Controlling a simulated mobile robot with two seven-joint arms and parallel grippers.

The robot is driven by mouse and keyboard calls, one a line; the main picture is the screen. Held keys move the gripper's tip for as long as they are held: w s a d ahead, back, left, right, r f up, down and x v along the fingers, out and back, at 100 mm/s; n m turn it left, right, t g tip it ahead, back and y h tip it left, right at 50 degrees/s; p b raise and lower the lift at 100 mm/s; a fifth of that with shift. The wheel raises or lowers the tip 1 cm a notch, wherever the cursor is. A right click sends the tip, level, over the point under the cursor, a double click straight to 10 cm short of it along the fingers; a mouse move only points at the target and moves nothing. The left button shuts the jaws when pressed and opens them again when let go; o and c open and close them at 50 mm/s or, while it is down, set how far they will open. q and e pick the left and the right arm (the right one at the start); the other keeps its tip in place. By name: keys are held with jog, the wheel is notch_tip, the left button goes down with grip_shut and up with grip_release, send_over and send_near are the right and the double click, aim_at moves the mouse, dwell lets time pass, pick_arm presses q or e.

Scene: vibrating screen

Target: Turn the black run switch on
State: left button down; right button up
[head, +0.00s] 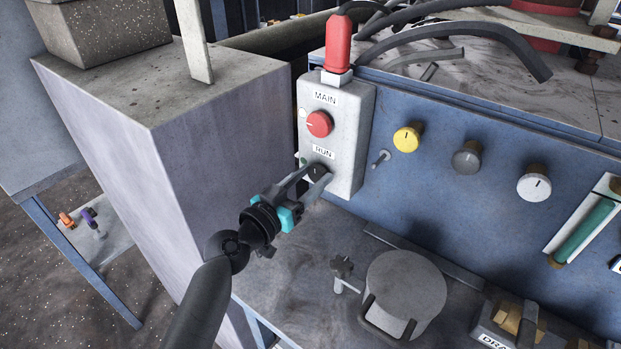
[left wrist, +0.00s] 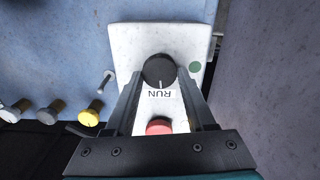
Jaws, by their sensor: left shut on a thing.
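The black run switch (left wrist: 159,71) is a round knob with a light pointer line, on a pale switch box (head: 345,152) below the RUN label (head: 323,152). In the left wrist view its pointer line points toward the RUN label. My left gripper (head: 318,172) is at the knob, its two fingers on either side of it, shut on it. In the head view the fingers partly hide the knob (head: 318,172). A green dot (left wrist: 195,67) is beside the knob on the box face. My right gripper is not in view.
The red MAIN knob (head: 319,124) sits above on the same box. A small toggle (head: 381,158) and yellow (head: 407,138), grey (head: 467,157) and white (head: 534,185) knobs are to the right. A tall grey block (head: 180,130) stands close on the left.

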pick_arm(q)
jog(key=n, duration=0.7)
jog(key=shift+a+f+n, duration=0.1)
jog(key=shift+n, duration=0.2)
jog(key=shift+w+n, duration=0.1)
jog(key=shift+n, duration=1.6)
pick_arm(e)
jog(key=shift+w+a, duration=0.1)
pick_arm(q)
jog(key=c, duration=0.6)
grip_release()
jog(key=o, duration=0.3)
jog(key=shift+o, duration=0.3)
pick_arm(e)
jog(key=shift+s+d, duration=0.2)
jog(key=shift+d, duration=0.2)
